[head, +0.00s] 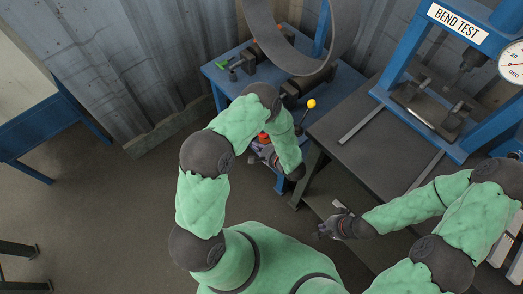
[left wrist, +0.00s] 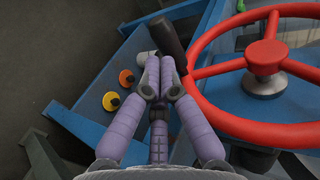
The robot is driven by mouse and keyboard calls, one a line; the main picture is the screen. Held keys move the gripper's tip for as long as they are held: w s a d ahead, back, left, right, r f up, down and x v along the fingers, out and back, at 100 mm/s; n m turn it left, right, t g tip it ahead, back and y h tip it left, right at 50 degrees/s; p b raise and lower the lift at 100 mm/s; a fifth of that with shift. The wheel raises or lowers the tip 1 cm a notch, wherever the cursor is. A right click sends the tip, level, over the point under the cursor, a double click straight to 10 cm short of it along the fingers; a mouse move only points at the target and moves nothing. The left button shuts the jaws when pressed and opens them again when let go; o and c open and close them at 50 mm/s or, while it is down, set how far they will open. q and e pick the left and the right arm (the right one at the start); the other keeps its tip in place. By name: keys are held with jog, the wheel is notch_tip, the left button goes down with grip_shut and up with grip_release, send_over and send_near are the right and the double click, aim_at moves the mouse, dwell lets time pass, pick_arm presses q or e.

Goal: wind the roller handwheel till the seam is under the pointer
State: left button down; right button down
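The red handwheel (left wrist: 268,56) fills the right of the left wrist view, with a silver hub and a black handle (left wrist: 165,36) on its rim. In the head view only a bit of red (head: 263,137) shows beside my left arm. My left gripper (left wrist: 159,68) has its purple fingertips close together, at the handle's near side; the handle does not appear to lie between them. It is mostly hidden in the head view (head: 262,152). A large grey pipe ring (head: 262,40) stands on the rollers. I cannot make out its seam or the pointer. My right gripper (head: 328,231) is away from the wheel, its fingers too small to read.
The blue roller bench (head: 240,85) carries a yellow-knobbed lever (head: 311,104) and a small green part (head: 222,64). Yellow and orange buttons (left wrist: 118,88) sit left of the wheel. A dark table (head: 355,125) with a blue bend-test press (head: 400,55) stands right.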

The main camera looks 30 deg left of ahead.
dwell(0.3)
pick_arm(q)
jog(key=shift+f+p+x, duration=0.2)
jog(key=shift+p+x, duration=0.15)
jog(key=shift+x, duration=1.8)
jog(key=shift+d, duration=0.15)
jog(key=shift+s, duration=0.1)
jog(key=v, duration=1.2)
